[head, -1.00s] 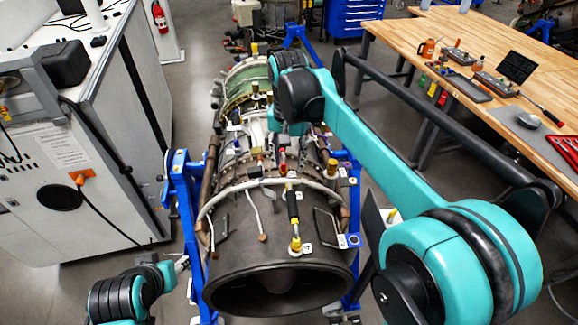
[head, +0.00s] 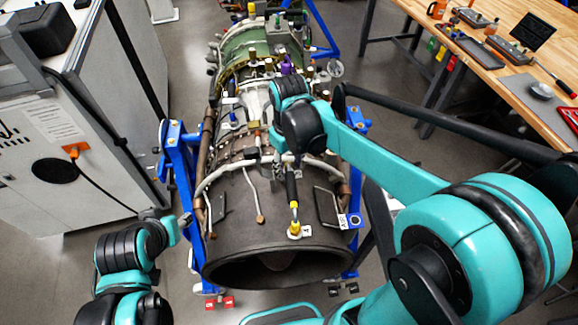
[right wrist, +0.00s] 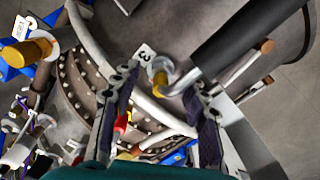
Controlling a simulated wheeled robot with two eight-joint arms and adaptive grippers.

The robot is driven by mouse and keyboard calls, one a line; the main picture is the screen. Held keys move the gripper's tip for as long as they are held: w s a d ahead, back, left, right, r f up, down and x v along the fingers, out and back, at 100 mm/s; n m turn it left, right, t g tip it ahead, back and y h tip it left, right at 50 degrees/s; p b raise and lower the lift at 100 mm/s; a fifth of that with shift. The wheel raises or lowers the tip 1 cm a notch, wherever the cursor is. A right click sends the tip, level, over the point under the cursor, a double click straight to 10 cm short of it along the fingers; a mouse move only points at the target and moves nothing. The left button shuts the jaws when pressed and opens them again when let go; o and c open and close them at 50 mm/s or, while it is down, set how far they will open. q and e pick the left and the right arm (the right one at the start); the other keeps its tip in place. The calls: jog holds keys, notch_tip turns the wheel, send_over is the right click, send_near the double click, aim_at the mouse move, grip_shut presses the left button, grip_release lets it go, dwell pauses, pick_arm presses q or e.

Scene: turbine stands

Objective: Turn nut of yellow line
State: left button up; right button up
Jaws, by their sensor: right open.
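The turbine engine (head: 240,215) lies in a blue stand. On its front casing, a black tube (head: 291,187) with yellow ends runs to a yellow fitting (head: 294,231) beside a numbered white tag. In the right wrist view, a thick black tube (right wrist: 240,45) has a bent metal end at a yellow-ringed nut (right wrist: 159,79), beside a tag marked 3. My right gripper (right wrist: 158,85) is open, its fingers either side of and below this nut, not closed on it.
A yellow cap (right wrist: 28,52) and a red fitting (right wrist: 121,122) lie near my right fingers. The blue stand's posts (head: 180,165) flank the engine. A grey cabinet (head: 70,150) stands left, a wooden workbench (head: 490,75) right. Floor is free between cabinet and stand.

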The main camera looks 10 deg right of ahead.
jog(key=shift+f, duration=0.35)
jog(key=shift+s+a+f, duration=0.1)
jog(key=shift+s, duration=0.05)
grip_shut()
jog(key=shift+m, duration=0.4)
jog(key=m+b, duration=0.1)
jog(key=m, duration=0.2)
jog(key=shift+m, duration=0.4)
jog(key=shift+a+m+b, duration=0.2)
jog(key=shift+m+b, duration=0.2)
jog(key=shift+m, duration=1.9)
